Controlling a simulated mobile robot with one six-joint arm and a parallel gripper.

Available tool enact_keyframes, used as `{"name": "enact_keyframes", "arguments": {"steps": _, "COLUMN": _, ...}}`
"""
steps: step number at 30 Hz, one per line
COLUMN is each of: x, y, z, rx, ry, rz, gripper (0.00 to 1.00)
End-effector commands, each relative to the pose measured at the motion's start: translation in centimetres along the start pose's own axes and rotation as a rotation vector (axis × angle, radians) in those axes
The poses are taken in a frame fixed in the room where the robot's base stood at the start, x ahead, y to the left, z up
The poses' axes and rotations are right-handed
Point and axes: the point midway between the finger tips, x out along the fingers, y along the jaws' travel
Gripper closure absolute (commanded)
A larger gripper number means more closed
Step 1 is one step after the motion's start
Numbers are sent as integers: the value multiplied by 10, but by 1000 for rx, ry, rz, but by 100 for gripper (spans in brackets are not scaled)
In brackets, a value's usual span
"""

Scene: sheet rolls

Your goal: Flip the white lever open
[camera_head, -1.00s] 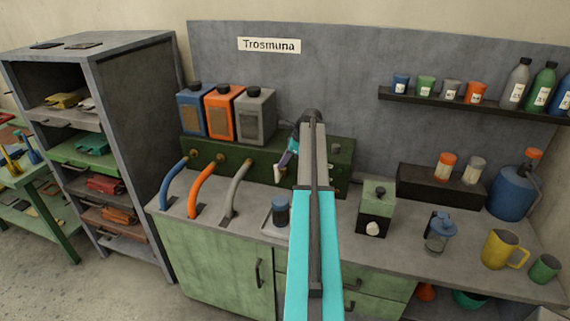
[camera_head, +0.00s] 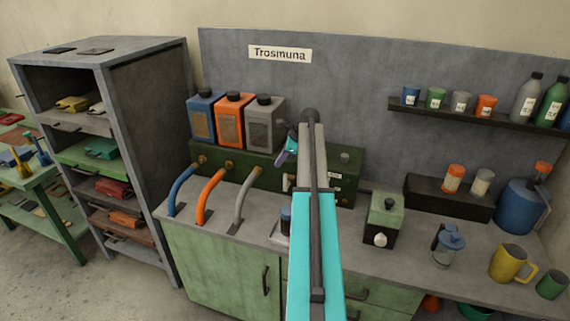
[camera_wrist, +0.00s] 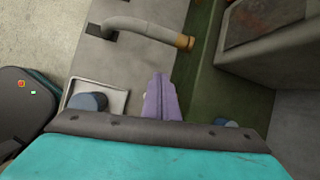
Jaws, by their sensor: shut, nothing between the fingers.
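The white lever (camera_head: 286,184) sits on the front of the green dispenser box (camera_head: 262,175), beside my arm, which covers part of it. My gripper (camera_head: 281,158), with purple fingers, is above the lever, near the top edge of the box. In the wrist view my gripper (camera_wrist: 161,98) is shut, with nothing between the fingers. A small pale bit, perhaps the lever (camera_wrist: 144,97), shows just left of the fingers there. I cannot tell whether they touch.
Blue, orange and grey canisters (camera_head: 265,123) stand on the box, left of my gripper. Curved hoses (camera_head: 212,190) run from the box to the counter. A dark blue cup (camera_head: 286,217) stands on a small tray below. A grinder (camera_head: 382,220) stands to the right.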

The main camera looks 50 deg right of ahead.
Motion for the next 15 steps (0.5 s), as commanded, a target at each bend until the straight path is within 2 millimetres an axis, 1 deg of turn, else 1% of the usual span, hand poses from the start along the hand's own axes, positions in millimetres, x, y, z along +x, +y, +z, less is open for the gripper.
{"name": "enact_keyframes", "arguments": {"steps": 1, "x": -9, "y": -1, "z": 6, "rx": 0, "ry": 1, "rz": -2, "gripper": 100}}
{"name": "enact_keyframes", "arguments": {"steps": 6, "x": -24, "y": -4, "z": 21, "rx": 1, "ry": 3, "rz": -7, "gripper": 100}}
{"name": "enact_keyframes", "arguments": {"steps": 10, "x": -34, "y": -5, "z": 30, "rx": 0, "ry": 5, "rz": -10, "gripper": 100}}
{"name": "enact_keyframes", "arguments": {"steps": 15, "x": -40, "y": -6, "z": 38, "rx": 2, "ry": 6, "rz": -12, "gripper": 100}}
